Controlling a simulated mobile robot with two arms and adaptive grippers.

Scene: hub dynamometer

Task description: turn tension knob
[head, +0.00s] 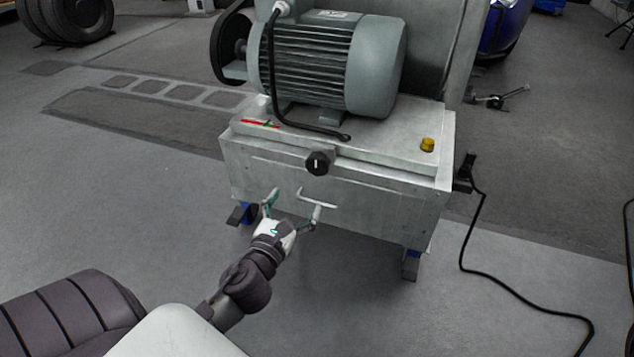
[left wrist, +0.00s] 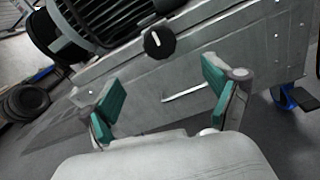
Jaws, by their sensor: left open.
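The tension knob (head: 318,162) is black and round with a white pointer line, on the upper front of the grey dynamometer cabinet (head: 400,205). It also shows in the left wrist view (left wrist: 158,42), beyond and above the fingers. The white pointer line looks nearly vertical in the head view. My left gripper (head: 294,203) is open and empty in front of the cabinet, below the knob and apart from it. Its teal finger pads show wide apart in the left wrist view (left wrist: 160,92). My right gripper is not in view.
A drawer handle (head: 317,199) sits on the cabinet front close to my left gripper. A motor (head: 335,65), a yellow button (head: 427,145) and a red-green scale (head: 261,123) are on top. A black cable (head: 480,235) runs down the right side.

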